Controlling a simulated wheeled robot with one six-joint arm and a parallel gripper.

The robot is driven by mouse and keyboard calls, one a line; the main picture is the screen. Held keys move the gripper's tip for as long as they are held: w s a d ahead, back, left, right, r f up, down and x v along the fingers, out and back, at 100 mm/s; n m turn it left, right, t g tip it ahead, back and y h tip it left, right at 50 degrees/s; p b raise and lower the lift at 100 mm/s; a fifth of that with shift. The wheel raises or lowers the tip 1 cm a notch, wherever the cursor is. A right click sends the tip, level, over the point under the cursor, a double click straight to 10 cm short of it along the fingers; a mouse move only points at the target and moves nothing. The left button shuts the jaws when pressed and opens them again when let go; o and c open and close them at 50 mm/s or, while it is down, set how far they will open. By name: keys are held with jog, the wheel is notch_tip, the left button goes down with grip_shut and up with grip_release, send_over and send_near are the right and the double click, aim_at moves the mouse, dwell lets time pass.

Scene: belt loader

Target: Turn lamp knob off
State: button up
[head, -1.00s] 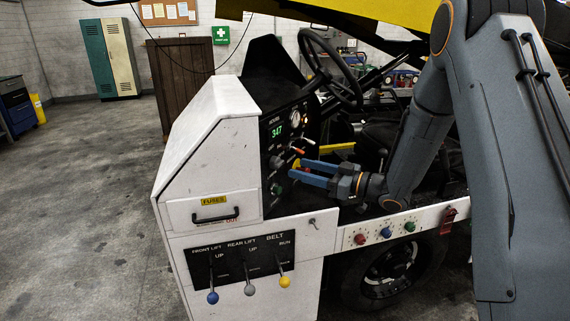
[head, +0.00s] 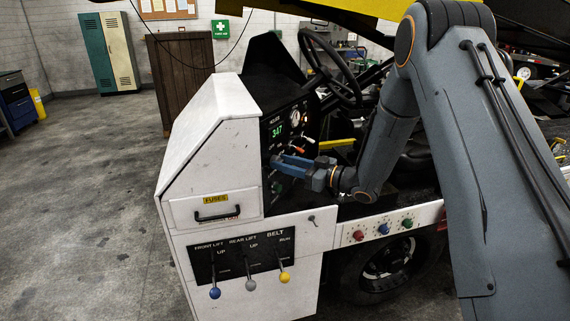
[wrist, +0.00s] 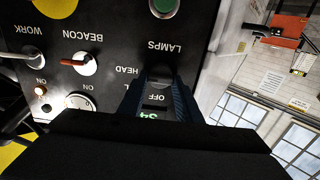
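The lamp knob (wrist: 160,72) is a small dark knob under the LAMPS lettering on the black panel (wrist: 110,50), which shows upside down in the wrist view. HEAD and OFF labels lie beside it. My gripper (wrist: 160,80) has its two blue fingers at the panel, one on each side of the knob. I cannot tell whether they touch it. In the head view my gripper (head: 277,163) reaches the panel from the right, and its fingers hide the knob there.
A green button (wrist: 163,6) lies beyond the LAMPS label. The steering wheel (head: 331,70) stands above, and belt levers (head: 250,284) are below on the white console (head: 190,150).

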jog(key=shift+c, duration=0.8)
jog(key=shift+n+b, duration=0.4)
jog(key=n+b, duration=0.5)
jog(key=b, duration=0.1)
jog(key=n+b, duration=1.2)
jog(key=b, duration=0.1)
jog(key=shift+s+a+f, duration=0.1)
jog(key=shift+s+f, duration=0.1)
jog(key=shift+f, duration=0.1)
jog(key=o, duration=1)
jog(key=shift+o, duration=0.2)
jog(key=shift+r, duration=0.1)
